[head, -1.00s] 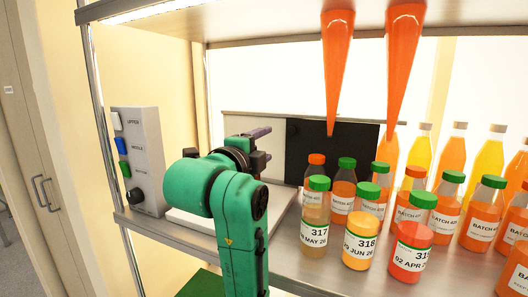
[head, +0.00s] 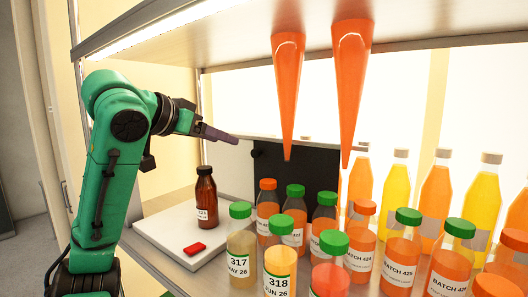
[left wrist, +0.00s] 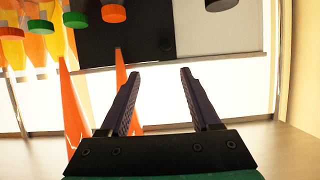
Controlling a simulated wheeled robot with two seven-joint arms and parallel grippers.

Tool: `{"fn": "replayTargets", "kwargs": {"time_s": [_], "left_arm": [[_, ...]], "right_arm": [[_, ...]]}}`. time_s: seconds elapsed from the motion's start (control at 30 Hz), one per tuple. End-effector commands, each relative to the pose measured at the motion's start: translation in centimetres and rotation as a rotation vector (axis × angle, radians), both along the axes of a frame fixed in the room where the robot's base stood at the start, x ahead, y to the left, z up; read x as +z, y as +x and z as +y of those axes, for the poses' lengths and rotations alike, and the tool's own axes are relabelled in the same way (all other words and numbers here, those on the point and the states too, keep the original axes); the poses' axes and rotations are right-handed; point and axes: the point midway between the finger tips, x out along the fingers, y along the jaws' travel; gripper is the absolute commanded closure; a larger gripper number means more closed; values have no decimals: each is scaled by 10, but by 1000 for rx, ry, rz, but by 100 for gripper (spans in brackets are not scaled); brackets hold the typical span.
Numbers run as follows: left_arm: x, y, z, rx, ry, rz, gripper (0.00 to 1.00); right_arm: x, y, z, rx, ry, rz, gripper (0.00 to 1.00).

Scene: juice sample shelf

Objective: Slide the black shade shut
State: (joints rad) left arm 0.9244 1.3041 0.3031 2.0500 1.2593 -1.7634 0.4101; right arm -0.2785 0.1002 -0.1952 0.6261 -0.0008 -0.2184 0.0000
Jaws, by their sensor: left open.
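The black shade (head: 315,166) is a flat dark panel under a pale rail behind the bottles. A pale board shows to its left, and an orange cone and several bottles cover parts of it. It also shows at the top of the left wrist view (left wrist: 125,38), which looks upside down. My left gripper (head: 226,137) is in front of the pale board, left of the shade and near the rail's height. In the left wrist view its two fingers (left wrist: 160,74) are apart with nothing between them. I see no contact with the shade. My right gripper is not in view.
A brown bottle (head: 206,200) and a small red object (head: 194,248) are on a white tray (head: 160,232) below the gripper. Two orange cones (head: 352,75) hang from the upper shelf (head: 230,45). Several juice bottles (head: 399,250) crowd the front and right.

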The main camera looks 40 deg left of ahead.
Motion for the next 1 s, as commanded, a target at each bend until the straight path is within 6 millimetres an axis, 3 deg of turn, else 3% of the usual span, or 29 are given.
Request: {"fn": "replayTargets", "kwargs": {"time_s": [0.13, 0.27, 0.6, 0.73, 0.97, 1.0], "left_arm": [[-7, 17, 1, -2, -12, 6, 36], [-18, 46, 4, -3, -12, 9, 36], [-48, 121, 13, -2, -9, 4, 36], [-55, 132, 14, 0, -7, 2, 36], [-57, 133, 14, -1, -5, 1, 36], [-57, 133, 14, -1, -5, 1, 48]], "right_arm": [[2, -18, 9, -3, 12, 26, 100], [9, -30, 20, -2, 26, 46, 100], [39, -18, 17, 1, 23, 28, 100], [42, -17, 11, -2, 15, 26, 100], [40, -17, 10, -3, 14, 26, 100], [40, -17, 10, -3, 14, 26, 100]]}}
